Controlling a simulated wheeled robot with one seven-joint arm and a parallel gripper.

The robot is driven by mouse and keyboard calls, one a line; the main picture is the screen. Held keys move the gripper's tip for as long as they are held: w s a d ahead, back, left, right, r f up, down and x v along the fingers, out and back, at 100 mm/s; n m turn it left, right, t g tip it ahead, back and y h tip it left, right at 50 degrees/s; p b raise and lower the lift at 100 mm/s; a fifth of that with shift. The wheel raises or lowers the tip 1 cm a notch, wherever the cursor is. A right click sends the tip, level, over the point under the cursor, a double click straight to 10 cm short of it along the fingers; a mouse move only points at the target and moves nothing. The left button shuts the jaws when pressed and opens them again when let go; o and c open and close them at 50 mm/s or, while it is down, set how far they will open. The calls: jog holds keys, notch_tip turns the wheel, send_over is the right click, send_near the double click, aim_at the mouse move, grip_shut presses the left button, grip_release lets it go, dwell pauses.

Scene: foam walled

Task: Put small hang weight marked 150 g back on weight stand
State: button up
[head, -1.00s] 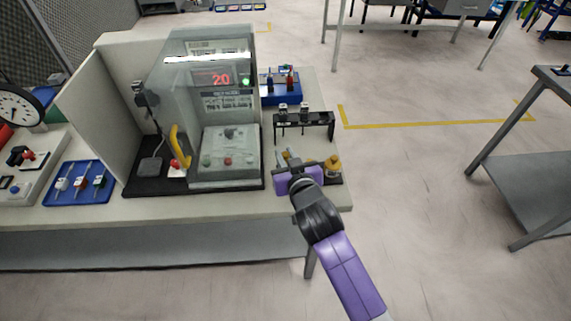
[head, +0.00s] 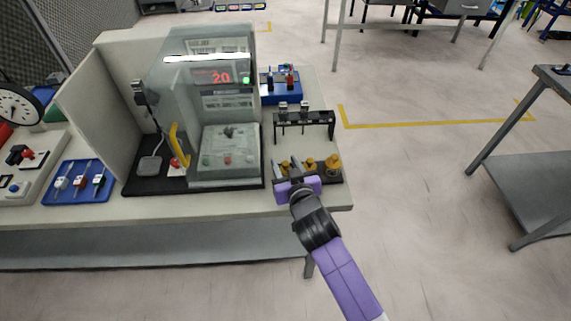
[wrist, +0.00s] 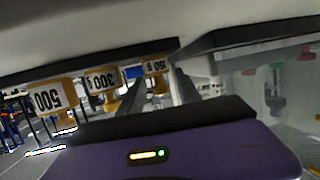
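The small 150 g hang weight (wrist: 154,66) is brass with a white label and appears upside down in the wrist view. It sits at the black weight stand (wrist: 95,66), in line with the 300 weight (wrist: 101,80) and the 500 weight (wrist: 55,97). In the head view the small weight (head: 282,167) is at the stand's left end. My gripper (head: 288,172) is just in front of it, fingers apart and pointing at it. In the wrist view the fingers (wrist: 160,90) lie either side of the weight's line, with no grip visible. Exact seating is hard to tell.
A clear-shielded machine (head: 215,110) with a red 20 display stands left of the stand. A black rack (head: 304,120) and a blue tray (head: 280,90) are behind it. The bench's right edge is close, with open floor beyond.

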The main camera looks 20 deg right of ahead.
jog(key=shift+r, duration=0.15)
jog(key=b+v, duration=0.1)
jog(key=v, duration=1.1)
jog(key=s+n+y, duration=0.1)
jog(key=s+y, duration=0.1)
jog(key=s, duration=2.4)
jog(key=s+d+r, duration=0.1)
jog(key=s+r, duration=0.4)
jog(key=s, duration=0.1)
jog(key=shift+s+d, duration=0.15)
jog(key=shift+d, duration=0.05)
